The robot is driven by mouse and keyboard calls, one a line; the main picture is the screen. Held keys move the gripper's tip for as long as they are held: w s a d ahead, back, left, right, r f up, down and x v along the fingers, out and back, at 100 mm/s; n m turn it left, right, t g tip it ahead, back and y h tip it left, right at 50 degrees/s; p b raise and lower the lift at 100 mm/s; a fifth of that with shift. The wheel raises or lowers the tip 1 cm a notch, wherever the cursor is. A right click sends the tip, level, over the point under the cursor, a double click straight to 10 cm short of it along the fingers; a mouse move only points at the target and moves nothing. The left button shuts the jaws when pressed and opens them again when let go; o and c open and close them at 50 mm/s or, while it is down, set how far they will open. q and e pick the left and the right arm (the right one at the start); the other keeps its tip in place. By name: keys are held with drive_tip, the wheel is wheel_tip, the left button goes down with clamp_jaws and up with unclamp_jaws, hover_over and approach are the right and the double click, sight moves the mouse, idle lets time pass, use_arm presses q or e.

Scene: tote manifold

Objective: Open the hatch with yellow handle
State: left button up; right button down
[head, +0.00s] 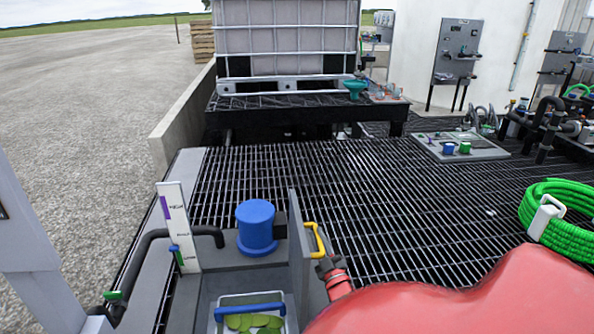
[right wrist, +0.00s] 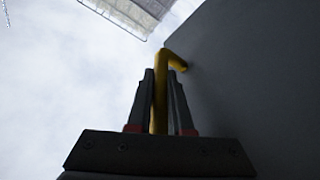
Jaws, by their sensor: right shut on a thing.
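The yellow handle (head: 315,239) is on a grey hatch panel (head: 296,240) in the lower middle of the head view. The panel stands roughly upright beside an open compartment. My right gripper (head: 326,266) comes in from the right and reaches the handle's lower end. In the right wrist view, my right gripper (right wrist: 160,100) is shut on the yellow handle (right wrist: 161,70), with one finger on each side of its bar. The grey hatch panel (right wrist: 250,70) fills the right side there. My left gripper is not in view.
A tote with a blue handle (head: 250,309) holds green things in the compartment. A blue capped cylinder (head: 256,227) and a white gauge board (head: 178,228) stand to the left. A green hose coil (head: 560,212) is at the right. Open black grating lies beyond.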

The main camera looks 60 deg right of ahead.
drive_tip(key=shift+s+d+f+m+h, duration=0.15)
drive_tip(key=shift+s+d+f+m, duration=0.1)
drive_tip(key=shift+s+d+m, duration=0.35)
drive_tip(key=shift+s+d+f+m+h, duration=0.2)
drive_tip(key=shift+s+d+m, duration=0.2)
drive_tip(key=shift+s+d, duration=0.25)
drive_tip(key=shift+s+a, duration=0.1)
drive_tip(key=c, duration=0.8)
unclamp_jaws()
drive_tip(key=shift+c, duration=0.2)
drive_tip(key=v, duration=1.7)
drive_tip(key=shift+a, duration=0.25)
drive_tip(key=shift+s, duration=0.1)
